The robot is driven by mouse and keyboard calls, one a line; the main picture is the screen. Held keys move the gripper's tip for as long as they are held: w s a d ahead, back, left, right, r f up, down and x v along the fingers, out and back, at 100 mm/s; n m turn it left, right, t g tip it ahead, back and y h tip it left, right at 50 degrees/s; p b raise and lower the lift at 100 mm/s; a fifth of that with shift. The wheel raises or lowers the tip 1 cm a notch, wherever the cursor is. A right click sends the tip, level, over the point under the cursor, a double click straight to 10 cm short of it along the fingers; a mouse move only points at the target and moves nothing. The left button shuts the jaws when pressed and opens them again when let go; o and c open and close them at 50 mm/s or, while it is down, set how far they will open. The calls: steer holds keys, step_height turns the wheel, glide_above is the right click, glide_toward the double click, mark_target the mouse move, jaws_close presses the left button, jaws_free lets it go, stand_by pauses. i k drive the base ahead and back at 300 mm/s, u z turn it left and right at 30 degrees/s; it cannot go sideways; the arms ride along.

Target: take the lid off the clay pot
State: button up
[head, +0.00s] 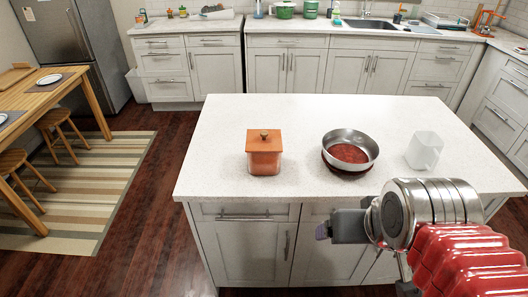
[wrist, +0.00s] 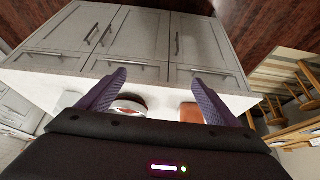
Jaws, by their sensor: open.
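The clay pot (head: 264,164) is a square orange-brown pot on the white island counter, left of its middle. Its flat orange lid (head: 264,144) sits on top, with a small dark knob. My gripper (head: 322,231) is in front of the island, to the right of the pot and nearer the camera, apart from it. In the wrist view my gripper (wrist: 157,80) shows two purple fingers spread apart with nothing held between them. The pot shows there only as an orange patch (wrist: 191,113) beside one finger, and its lid cannot be told apart.
A round steel pan (head: 349,136) with a red inside stands right of the pot.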

mark_target(257, 140)
steer(key=k, duration=1.3)
steer(key=u, duration=0.15)
steer(key=i, duration=0.65)
steer(key=u, duration=0.7)
steer(key=i, duration=1.15)
steer(key=u, duration=0.35)
